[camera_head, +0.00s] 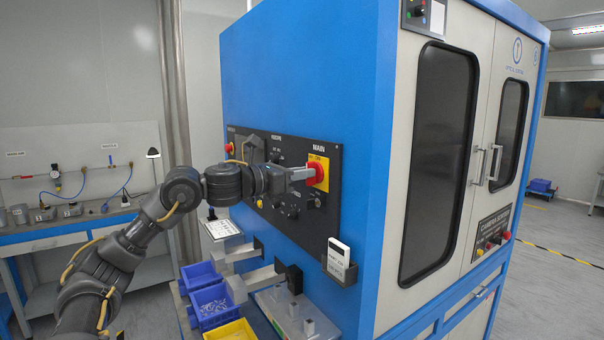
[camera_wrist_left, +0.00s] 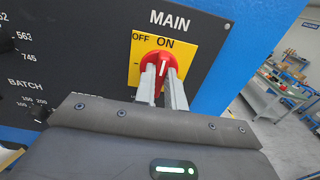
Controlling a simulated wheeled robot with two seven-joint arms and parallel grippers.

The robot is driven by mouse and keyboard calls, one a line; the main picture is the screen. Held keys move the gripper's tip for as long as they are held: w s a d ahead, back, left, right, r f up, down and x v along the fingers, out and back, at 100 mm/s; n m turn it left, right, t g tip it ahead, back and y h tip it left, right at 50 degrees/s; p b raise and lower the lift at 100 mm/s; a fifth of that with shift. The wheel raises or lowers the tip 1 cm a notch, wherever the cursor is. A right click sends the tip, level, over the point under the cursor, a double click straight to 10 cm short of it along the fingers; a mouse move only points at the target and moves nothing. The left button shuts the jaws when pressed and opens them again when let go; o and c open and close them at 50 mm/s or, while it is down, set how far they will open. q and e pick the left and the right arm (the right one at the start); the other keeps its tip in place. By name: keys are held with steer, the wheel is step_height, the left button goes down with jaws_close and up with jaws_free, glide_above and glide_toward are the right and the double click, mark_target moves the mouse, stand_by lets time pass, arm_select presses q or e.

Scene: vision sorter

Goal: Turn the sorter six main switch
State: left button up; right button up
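The main switch is a red rotary knob (camera_head: 320,172) on a yellow plate, on the dark control panel of the blue machine. The wrist view shows the knob (camera_wrist_left: 158,65) below the labels OFF and ON. Its white mark points up toward ON. My left gripper (camera_head: 303,174) reaches the knob from the left in the head view. In the wrist view its two grey fingers (camera_wrist_left: 162,88) stand on either side of the knob's red handle and appear closed on it. The finger tips are partly hidden by the knob. My right gripper is not in view.
Below the panel are blue bins (camera_head: 208,305), a yellow bin (camera_head: 232,331) and grey chutes. A card holder (camera_head: 338,262) sticks out at the panel's lower right. A bench (camera_head: 85,222) stands at the left wall. The floor right of the machine is mostly clear.

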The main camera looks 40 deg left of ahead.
arm_select(q)
steer(key=shift+n, duration=0.3)
jaws_close()
steer(key=n, duration=1.1)
steer(key=n+p, duration=0.1)
steer(key=n, duration=0.5)
steer(key=shift+w+a+f, duration=0.1)
steer(key=shift+a+f, duration=0.15)
steer(key=shift+a, duration=0.1)
steer(key=shift+n, duration=0.3)
steer(key=o, duration=0.7)
jaws_free()
steer(key=shift+c, duration=0.2)
steer(key=shift+f, duration=0.1)
